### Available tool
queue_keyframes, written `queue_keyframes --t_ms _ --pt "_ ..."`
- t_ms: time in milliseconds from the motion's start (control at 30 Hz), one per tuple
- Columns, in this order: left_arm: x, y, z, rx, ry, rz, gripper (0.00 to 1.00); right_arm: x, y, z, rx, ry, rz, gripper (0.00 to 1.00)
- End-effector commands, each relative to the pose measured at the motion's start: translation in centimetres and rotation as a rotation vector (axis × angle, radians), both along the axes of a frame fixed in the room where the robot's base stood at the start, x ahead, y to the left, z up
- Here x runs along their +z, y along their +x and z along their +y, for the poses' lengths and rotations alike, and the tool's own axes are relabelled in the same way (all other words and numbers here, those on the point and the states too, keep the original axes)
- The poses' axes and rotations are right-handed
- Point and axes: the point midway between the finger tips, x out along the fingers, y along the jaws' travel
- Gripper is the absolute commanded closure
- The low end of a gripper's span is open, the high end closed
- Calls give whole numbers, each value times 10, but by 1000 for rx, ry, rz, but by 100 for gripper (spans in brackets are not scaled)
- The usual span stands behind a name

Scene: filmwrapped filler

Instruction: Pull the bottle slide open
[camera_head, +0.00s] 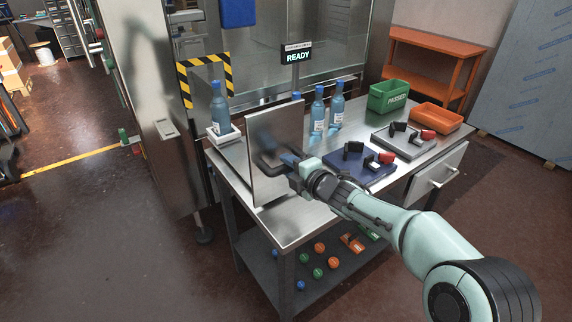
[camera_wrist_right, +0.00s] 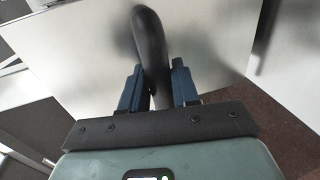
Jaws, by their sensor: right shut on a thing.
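The bottle slide shows as an upright steel front panel (camera_head: 283,128) with a dark bar handle (camera_head: 264,164), at the left end of the steel table. My right gripper (camera_head: 286,166) is shut on this handle. In the right wrist view the handle (camera_wrist_right: 150,40) runs between the blue fingers of the right gripper (camera_wrist_right: 158,88), in front of the bare panel (camera_wrist_right: 85,60). My left gripper is not in view.
The steel table (camera_head: 300,222) also holds a blue tray (camera_head: 362,178) and a grey tray (camera_head: 408,146) with dark parts, a green bin (camera_head: 388,97) and an orange bin (camera_head: 437,117). A drawer (camera_head: 438,176) is at the right. Several balls lie on the lower shelf (camera_head: 262,264).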

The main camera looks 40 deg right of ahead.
Motion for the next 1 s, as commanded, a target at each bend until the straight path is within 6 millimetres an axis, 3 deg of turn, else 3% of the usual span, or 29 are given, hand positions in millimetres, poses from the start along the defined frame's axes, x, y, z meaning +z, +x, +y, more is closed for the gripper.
queue_keyframes --t_ms 700,733,767,1000 --pt "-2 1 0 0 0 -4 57 0 -8 1 0 0 0 100" --pt "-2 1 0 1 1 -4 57 0 -8 1 0 0 0 60" --pt "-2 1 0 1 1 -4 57 0 -8 1 0 0 0 51" --pt "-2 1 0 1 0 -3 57 0 -8 1 0 0 0 51"
